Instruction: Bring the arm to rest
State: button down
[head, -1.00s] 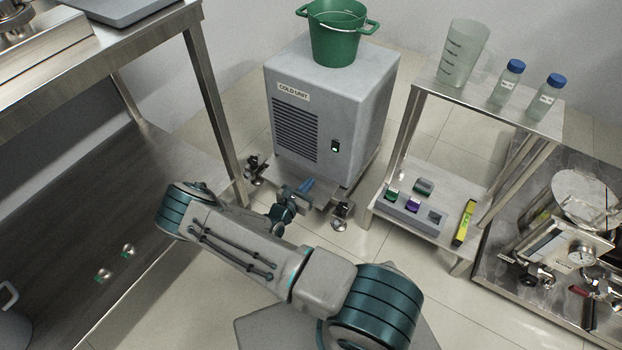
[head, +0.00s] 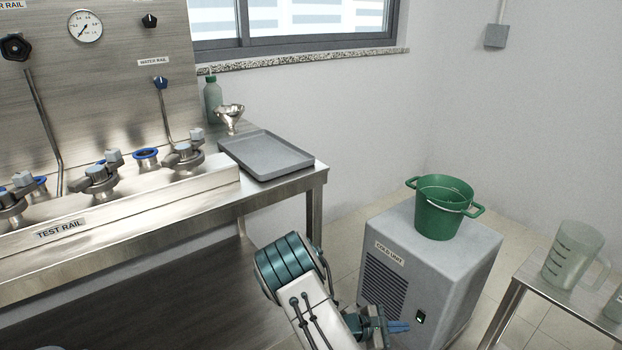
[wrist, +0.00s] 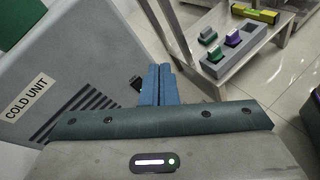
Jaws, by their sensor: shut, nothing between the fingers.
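My gripper (head: 398,327) is at the lower middle of the head view, in front of the cold unit's vented face. Its blue fingers are together with nothing between them. In the wrist view the shut fingers (wrist: 158,86) point away past the side of the cold unit (wrist: 75,75). My arm is bent and reaches in from the bottom of the head view. The grey cold unit (head: 455,268) stands on the floor to the right of my gripper. I cannot tell whether the fingers touch it.
A green bucket (head: 436,222) stands on the cold unit. At left is a steel bench with a grey tray (head: 265,152) and valves. At right a side table (head: 570,285) holds a jug (head: 571,256). Its lower shelf (wrist: 205,82) holds a block with coloured pieces.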

jog(key=s+a+r+m+y+p, duration=0.3)
jog(key=s+r+p, duration=0.4)
jog(key=r, duration=1.1)
jog(key=s+a+r+m+y+p, duration=0.3)
jog(key=s+r+m+y+p, duration=0.3)
jog(key=r, duration=1.2)
jog(key=s+a+r+m+y+p, duration=0.3)
jog(key=s+r+m+y+p, duration=0.2)
jog(key=r, duration=1.3)
jog(key=s+m+p, duration=0.2)
jog(key=s+p, duration=0.2)
jog(key=p, duration=0.1)
jog(key=shift+s+a, duration=0.2)
jog(key=shift+s, duration=0.15)
jog(key=shift+d, duration=0.1)
